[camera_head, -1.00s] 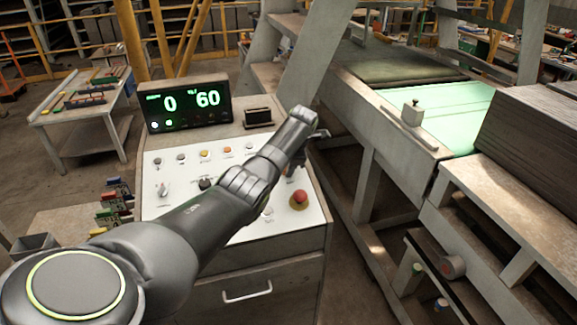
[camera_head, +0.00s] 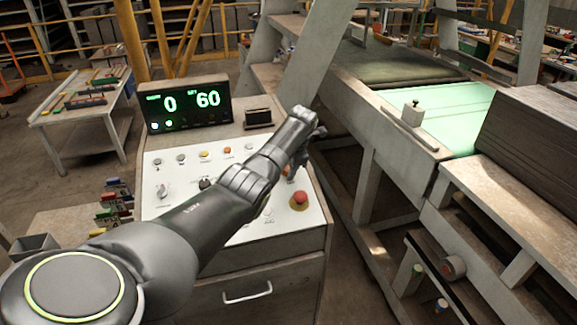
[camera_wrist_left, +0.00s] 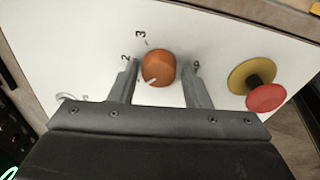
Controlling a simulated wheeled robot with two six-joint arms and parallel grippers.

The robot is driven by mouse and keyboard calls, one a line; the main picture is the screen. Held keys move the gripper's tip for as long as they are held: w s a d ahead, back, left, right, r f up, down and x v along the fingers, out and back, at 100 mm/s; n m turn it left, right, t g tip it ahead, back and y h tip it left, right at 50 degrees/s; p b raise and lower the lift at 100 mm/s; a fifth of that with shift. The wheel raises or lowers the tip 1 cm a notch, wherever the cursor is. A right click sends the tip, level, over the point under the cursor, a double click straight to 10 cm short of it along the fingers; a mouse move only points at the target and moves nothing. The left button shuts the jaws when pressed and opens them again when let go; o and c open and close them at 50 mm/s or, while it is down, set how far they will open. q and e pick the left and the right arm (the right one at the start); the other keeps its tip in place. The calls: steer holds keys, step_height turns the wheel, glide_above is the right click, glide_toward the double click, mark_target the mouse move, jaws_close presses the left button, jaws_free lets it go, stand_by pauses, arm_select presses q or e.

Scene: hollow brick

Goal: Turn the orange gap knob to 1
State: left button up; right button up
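The orange knob (camera_wrist_left: 159,67) sits on the white control panel (camera_wrist_left: 215,25). A white mark on it points toward the lower left in the left wrist view. The printed numbers 2 and 3 show at its left and upper left; the rest of the scale is partly hidden by my fingers. My left gripper (camera_wrist_left: 160,82) is open, with one finger on each side of the knob and a visible gap to it. In the head view the gripper (camera_head: 299,165) hangs over the panel's right side and mostly hides the knob. My right gripper is not in view.
A red emergency button (camera_wrist_left: 266,97) on a yellow base stands close to the right finger. A black display (camera_head: 187,104) reads 0 and 60 behind the panel. Other knobs and small buttons line the panel. A conveyor (camera_head: 455,115) lies to the right.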

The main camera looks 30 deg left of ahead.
arm_select(q)
steer(key=shift+o, duration=0.8)
steer(key=shift+r, duration=0.2)
steer(key=v, duration=1.7)
steer(key=shift+p, duration=0.35)
steer(key=shift+f, duration=0.1)
